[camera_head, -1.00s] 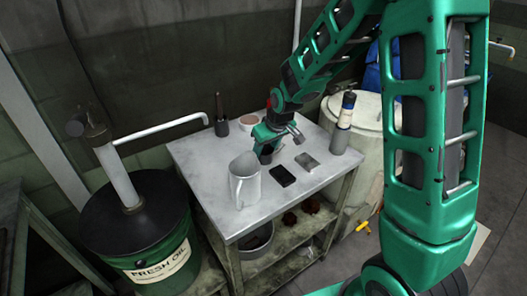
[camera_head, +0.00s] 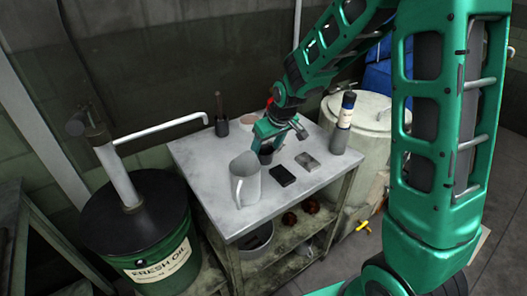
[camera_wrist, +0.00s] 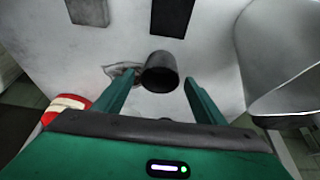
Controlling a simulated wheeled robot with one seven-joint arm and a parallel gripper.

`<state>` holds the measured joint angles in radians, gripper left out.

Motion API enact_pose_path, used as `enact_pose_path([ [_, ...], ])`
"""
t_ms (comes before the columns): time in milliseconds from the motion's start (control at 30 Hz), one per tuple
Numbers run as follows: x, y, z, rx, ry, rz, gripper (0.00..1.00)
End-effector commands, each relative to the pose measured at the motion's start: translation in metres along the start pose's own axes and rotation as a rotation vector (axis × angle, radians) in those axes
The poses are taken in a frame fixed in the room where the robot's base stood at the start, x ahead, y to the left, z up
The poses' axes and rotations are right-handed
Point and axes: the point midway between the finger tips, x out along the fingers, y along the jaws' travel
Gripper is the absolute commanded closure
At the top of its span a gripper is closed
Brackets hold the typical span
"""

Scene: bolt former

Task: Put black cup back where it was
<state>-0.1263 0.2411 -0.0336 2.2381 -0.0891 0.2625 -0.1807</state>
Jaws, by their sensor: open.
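The black cup (camera_wrist: 160,75) stands on the table, between and just beyond the fingertips of my gripper (camera_wrist: 160,95) in the wrist view. My gripper is open, with a finger on each side of the cup and a visible gap to both. In the head view my gripper (camera_head: 277,140) is over the back middle of the metal table (camera_head: 205,157), and the dark cup (camera_head: 265,156) shows partly below it.
A metal pitcher (camera_head: 246,182) stands close by at the front left. A black box (camera_head: 283,176) and a grey box (camera_head: 307,161) lie to the right. A bottle (camera_head: 343,124) stands at the right edge, and a dark pot with a handle (camera_head: 221,124) at the back left.

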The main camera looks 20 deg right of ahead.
Motion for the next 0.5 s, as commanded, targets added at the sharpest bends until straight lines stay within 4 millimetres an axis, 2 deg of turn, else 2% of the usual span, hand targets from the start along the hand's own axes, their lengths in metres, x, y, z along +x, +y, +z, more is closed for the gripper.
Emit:
enact_pose_path([
  [300, -0.06, 0.001, -0.001, 0.0, 0.005, 0.001, 0.36],
  [500, -0.086, 0.001, -0.001, 0.001, 0.003, 0.001, 0.36],
])
